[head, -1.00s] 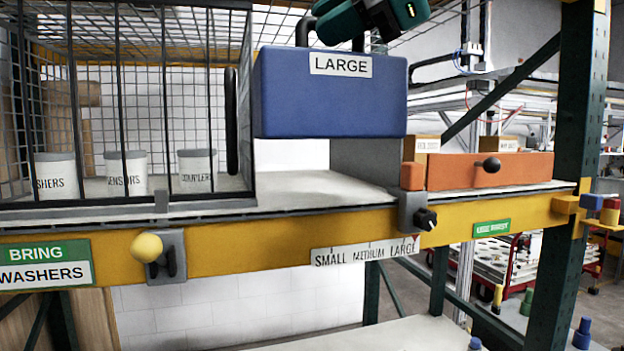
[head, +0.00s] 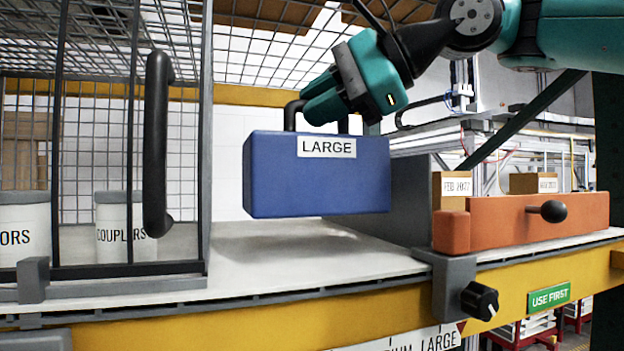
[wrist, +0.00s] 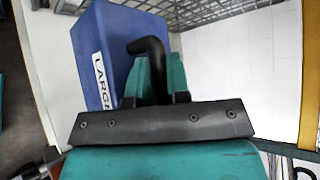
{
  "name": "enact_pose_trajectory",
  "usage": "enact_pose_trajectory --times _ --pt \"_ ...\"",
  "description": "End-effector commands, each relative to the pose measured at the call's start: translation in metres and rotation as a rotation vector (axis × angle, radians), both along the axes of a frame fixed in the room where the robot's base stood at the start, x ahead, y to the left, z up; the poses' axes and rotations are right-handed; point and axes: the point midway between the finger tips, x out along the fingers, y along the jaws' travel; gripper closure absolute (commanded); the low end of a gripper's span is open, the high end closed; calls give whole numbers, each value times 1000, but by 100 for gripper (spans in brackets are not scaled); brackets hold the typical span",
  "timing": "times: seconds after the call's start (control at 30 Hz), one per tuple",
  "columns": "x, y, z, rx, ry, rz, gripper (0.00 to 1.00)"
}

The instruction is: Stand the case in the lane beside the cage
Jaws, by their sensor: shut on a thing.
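The blue case (head: 318,185), labelled LARGE, hangs upright by its black handle from my gripper (head: 318,108). My gripper is shut on the handle, and the wrist view shows the teal fingers (wrist: 155,78) around it. In the head view the case is over the pale lane (head: 300,255), with a shadow below it and a gap under its base. The wire cage (head: 207,150) is to the left, with a visible gap between it and the case. The lane's far part is hidden behind the case.
A grey block (head: 412,200) bounds the lane on the right. An orange bar (head: 540,218) with a black knob lies beside it, small boxes (head: 452,188) behind. The cage's black handle (head: 157,145) sticks out in front. A black clamp knob (head: 479,300) is on the yellow front beam.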

Motion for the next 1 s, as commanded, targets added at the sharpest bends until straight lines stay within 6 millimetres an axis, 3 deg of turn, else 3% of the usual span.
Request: enact_pose_trajectory --times 0.4,0.77,0.8,0.87,0.9,1.0 --pt "-1 1 -50 2 -2 2 100" --pt "-1 2 -54 2 -4 3 100" --pt "-1 2 -55 0 -2 4 76" --pt "-1 2 -54 0 -2 4 63" --pt "-1 2 -54 0 -2 4 58" --pt "-1 2 -54 0 -2 4 58"
